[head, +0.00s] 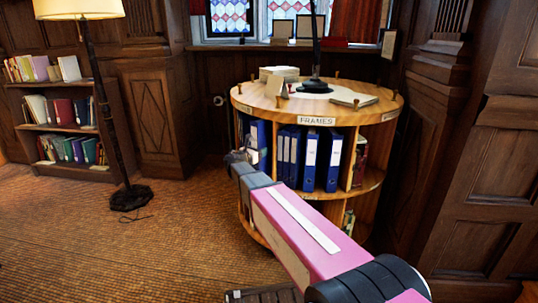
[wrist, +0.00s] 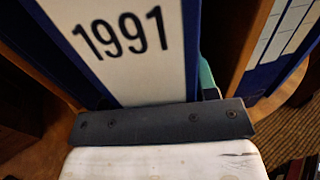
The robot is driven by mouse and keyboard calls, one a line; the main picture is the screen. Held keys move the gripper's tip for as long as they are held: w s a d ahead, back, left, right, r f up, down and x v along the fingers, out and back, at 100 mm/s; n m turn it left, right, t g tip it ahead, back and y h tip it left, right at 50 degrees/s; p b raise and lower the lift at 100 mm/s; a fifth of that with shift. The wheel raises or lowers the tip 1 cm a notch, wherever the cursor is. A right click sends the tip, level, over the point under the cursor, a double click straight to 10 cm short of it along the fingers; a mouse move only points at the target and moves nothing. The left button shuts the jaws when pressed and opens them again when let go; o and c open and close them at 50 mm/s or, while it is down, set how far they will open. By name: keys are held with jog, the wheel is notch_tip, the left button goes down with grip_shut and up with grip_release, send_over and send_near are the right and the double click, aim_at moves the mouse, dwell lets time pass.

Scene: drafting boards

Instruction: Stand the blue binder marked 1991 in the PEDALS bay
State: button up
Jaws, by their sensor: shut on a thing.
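The blue binder marked 1991 (wrist: 122,45) fills the top of the wrist view, its white label facing me and its spine tilted in the picture. My gripper (wrist: 155,122) is shut on the lower part of this spine. In the head view my gripper (head: 240,158) is at the left side of a round wooden shelf, in front of the bay left of FRAMES. A blue binder (head: 258,135) shows just behind it there, partly hidden. The label of that bay (head: 242,107) is too small to read, and I cannot tell which bay is PEDALS.
The round shelf (head: 300,108) carries a lamp and papers on top. Several blue binders (head: 310,160) stand in the FRAMES bay. In the wrist view a wooden divider (wrist: 245,50) is right of the binder, with a teal edge (wrist: 207,75) between. A floor lamp (head: 105,120) stands left.

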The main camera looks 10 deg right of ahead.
jog(key=w+d+f, duration=0.3)
jog(key=d, duration=0.1)
jog(key=shift+w+d+f, duration=0.15)
jog(key=shift+w+f, duration=0.1)
jog(key=shift+w, duration=0.1)
jog(key=shift+f, duration=0.1)
dwell(0.3)
jog(key=o, duration=1.3)
